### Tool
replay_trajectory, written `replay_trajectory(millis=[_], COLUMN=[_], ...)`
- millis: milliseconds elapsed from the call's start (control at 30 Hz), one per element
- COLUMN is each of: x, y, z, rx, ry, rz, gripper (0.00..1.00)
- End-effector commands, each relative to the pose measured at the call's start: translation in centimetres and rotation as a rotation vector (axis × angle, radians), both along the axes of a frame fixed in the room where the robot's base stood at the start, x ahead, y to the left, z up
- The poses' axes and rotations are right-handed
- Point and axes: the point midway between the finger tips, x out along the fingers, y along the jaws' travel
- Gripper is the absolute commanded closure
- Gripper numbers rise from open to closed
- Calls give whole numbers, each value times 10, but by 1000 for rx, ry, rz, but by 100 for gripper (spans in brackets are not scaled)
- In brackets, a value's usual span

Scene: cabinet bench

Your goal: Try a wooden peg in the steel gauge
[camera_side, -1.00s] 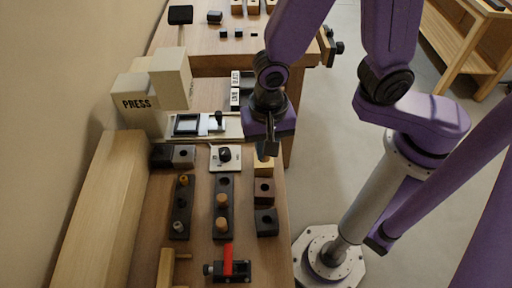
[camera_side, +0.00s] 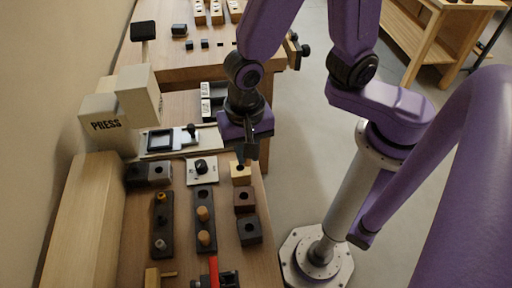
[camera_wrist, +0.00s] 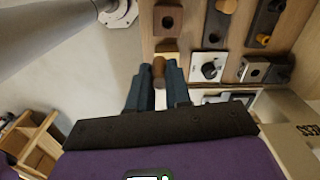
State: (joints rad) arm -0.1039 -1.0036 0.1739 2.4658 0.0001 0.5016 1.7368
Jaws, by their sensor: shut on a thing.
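My gripper (camera_wrist: 159,72) is shut on a wooden peg (camera_wrist: 158,67), seen between the fingertips in the wrist view. In the side view my gripper (camera_side: 245,155) is just above the pale yellow block (camera_side: 241,174), and it hides the peg there. I cannot tell whether the peg tip is in that block. The grey steel-looking block with a hole (camera_side: 160,173), likely the gauge, sits further left beside a black block (camera_side: 136,175). It also shows in the wrist view (camera_wrist: 252,74). Two wooden pegs (camera_side: 204,214) stand in a dark rack (camera_side: 205,226), whose top hole is empty.
Brown (camera_side: 245,200) and dark (camera_side: 249,232) holed blocks line the bench's right edge. A second rack (camera_side: 161,231) holds mixed pegs. A white plate with a black knob (camera_side: 201,168) lies between my gripper and the steel block. The press (camera_side: 119,112) stands at back left.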

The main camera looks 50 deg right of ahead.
Motion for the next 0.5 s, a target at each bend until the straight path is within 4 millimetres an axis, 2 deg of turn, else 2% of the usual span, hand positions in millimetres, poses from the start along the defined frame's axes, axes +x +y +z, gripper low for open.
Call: replay_trajectory(millis=[200,500], x=[52,136], y=[44,84], z=[-3,-14], rx=[-1,-1], ry=[1,1], rz=[-44,-103], gripper=[100,100])
